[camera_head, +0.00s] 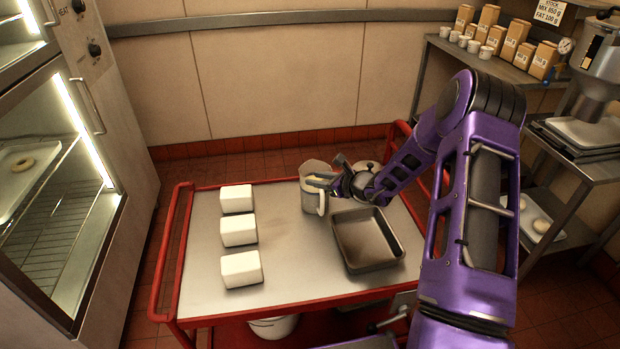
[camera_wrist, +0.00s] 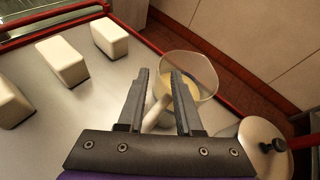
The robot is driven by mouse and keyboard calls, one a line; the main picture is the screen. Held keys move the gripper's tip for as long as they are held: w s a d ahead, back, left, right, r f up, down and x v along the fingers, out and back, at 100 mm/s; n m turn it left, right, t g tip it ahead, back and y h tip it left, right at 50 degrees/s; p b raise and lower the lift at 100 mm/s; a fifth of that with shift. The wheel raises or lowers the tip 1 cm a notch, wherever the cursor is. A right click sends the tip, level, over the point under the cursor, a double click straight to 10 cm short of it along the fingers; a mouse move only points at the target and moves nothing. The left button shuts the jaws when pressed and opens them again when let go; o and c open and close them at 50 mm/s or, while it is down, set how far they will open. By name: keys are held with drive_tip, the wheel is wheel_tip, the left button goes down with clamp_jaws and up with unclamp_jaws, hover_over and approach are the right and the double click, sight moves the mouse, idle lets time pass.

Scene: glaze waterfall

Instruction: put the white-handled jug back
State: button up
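The jug (camera_head: 312,192) is a clear-looking vessel with pale yellowish contents and a white handle (camera_head: 321,204). It stands upright at the back middle of the cart top. My gripper (camera_head: 326,181) is at the jug, on its handle side. In the wrist view the jug (camera_wrist: 200,72) is just beyond my fingertips (camera_wrist: 160,74). The white handle (camera_wrist: 157,113) lies between my two fingers, with a gap showing beside it. The fingers look open around the handle, not clamped on it. My gripper hides part of the jug in the head view.
Three white blocks (camera_head: 239,230) line the left of the red-railed cart (camera_head: 205,285). An empty metal pan (camera_head: 368,240) sits at right, close to my gripper. A round lidded pot (camera_head: 366,172) is behind my gripper; its lid (camera_wrist: 262,150) shows bottom right in the wrist view.

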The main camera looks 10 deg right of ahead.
drive_tip(key=v, duration=0.8)
drive_tip(key=shift+s, duration=0.1)
